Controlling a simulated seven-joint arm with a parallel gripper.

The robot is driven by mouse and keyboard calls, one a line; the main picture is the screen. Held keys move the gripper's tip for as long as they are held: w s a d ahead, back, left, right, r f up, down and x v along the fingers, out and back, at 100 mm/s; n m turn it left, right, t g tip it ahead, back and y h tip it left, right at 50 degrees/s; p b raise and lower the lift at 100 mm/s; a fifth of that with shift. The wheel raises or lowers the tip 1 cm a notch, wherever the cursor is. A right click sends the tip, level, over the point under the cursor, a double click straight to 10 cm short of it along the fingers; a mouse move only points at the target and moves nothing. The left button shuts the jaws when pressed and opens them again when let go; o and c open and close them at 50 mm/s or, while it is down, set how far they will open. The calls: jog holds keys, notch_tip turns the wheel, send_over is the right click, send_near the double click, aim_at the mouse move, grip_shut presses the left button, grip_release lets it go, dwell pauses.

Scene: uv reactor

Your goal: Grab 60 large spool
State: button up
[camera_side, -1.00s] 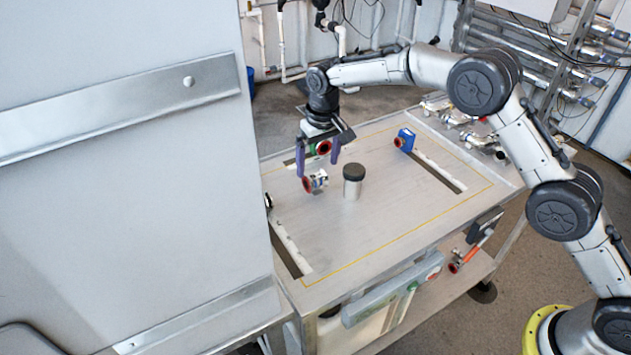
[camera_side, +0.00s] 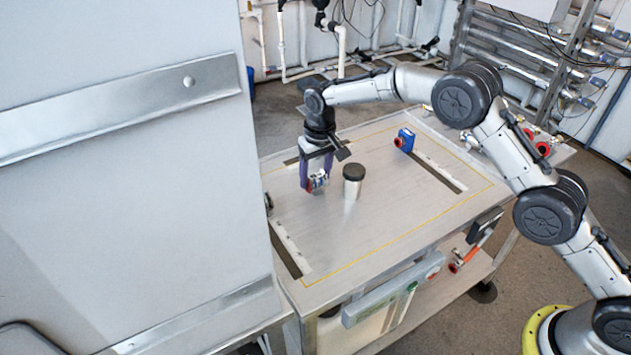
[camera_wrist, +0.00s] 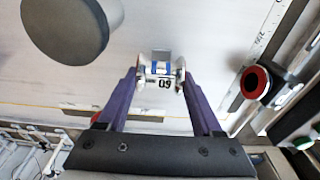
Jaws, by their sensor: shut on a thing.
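The spool (camera_side: 318,181) is a small white, blue and metal piece with a red end, low over the left part of the metal table top. In the wrist view the spool (camera_wrist: 162,77) shows a label reading 60, upside down. My gripper (camera_side: 317,181) points down with its purple fingers on either side of the spool. In the wrist view my gripper (camera_wrist: 160,85) is shut on it, one fingertip at each side. I cannot tell whether the spool touches the table.
A metal cylinder with a dark top (camera_side: 353,182) stands close to the right of the spool. A blue piece with a red end (camera_side: 404,141) sits near the far slot. The front right of the table top (camera_side: 400,225) is clear.

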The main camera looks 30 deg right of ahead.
jog(key=shift+r, duration=0.1)
grip_shut()
